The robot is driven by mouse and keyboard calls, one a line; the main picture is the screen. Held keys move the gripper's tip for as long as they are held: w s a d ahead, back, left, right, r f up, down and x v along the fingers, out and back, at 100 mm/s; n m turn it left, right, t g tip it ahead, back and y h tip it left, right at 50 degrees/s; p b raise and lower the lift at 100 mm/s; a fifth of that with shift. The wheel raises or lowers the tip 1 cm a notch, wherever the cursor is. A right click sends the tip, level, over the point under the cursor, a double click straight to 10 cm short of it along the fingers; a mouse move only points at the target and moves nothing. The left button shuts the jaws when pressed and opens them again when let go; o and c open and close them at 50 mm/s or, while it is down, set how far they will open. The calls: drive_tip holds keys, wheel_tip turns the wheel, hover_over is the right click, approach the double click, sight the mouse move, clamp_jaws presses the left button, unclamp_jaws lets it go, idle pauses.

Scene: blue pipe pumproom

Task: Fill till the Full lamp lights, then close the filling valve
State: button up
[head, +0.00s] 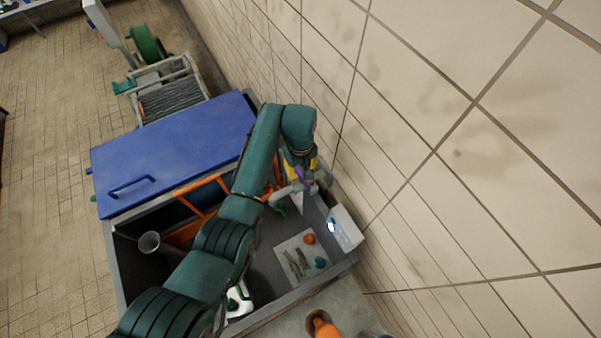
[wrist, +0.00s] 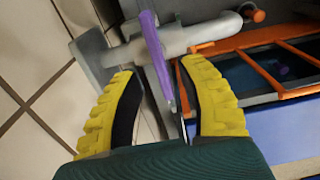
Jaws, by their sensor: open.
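My gripper (wrist: 158,85) is open, with its yellow-padded fingers spread. A purple lever (wrist: 153,50), apparently the filling valve's handle, runs into the space between them, with a visible gap to the left finger. Contact with the right finger cannot be told. The lever is by a grey pipe (wrist: 195,34) along the tiled wall.
A grey basin (head: 285,300) with a blue lid (head: 170,150) stands under my arm. An orange rack (head: 200,196) lies inside it, and a pale board (head: 299,257) holds small items. An orange object (head: 322,326) is at the bottom edge. The tiled wall is close on the right.

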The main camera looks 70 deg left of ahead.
sight(301, 174)
drive_tip(key=shift+f, duration=1.6)
drive_tip(key=shift+o, duration=0.2)
clamp_jaws()
